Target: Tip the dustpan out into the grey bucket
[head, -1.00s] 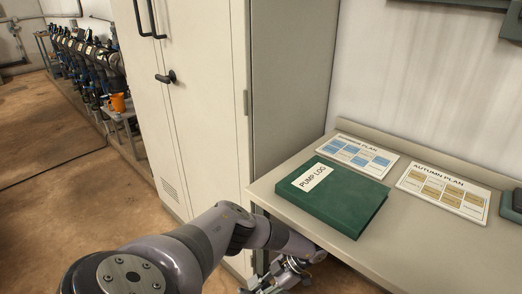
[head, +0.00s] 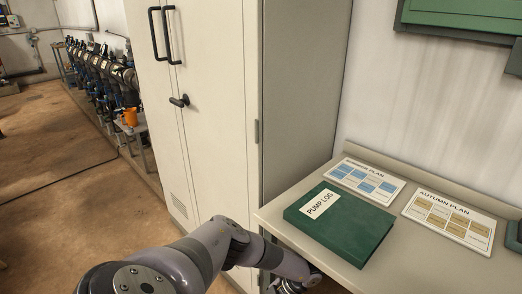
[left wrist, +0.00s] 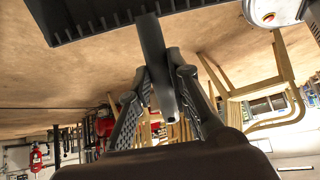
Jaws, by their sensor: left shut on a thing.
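The dustpan (left wrist: 95,18) is dark grey with a ribbed edge and shows in part at the top of the left wrist view. Its handle (left wrist: 154,60) runs down between the fingers of my left gripper (left wrist: 160,82), which is shut on it. Whether the pan holds anything cannot be seen. I cannot make out a grey bucket in either view. My right gripper is not in view.
A tall cream cabinet (head: 215,105) stands beside a desk (head: 395,258) holding a green pump log (head: 340,228) and two plan cards. An orange jug (head: 130,117) stands by the pipework at left. Floor is open at left. The wrist view shows a wooden chair (left wrist: 283,62).

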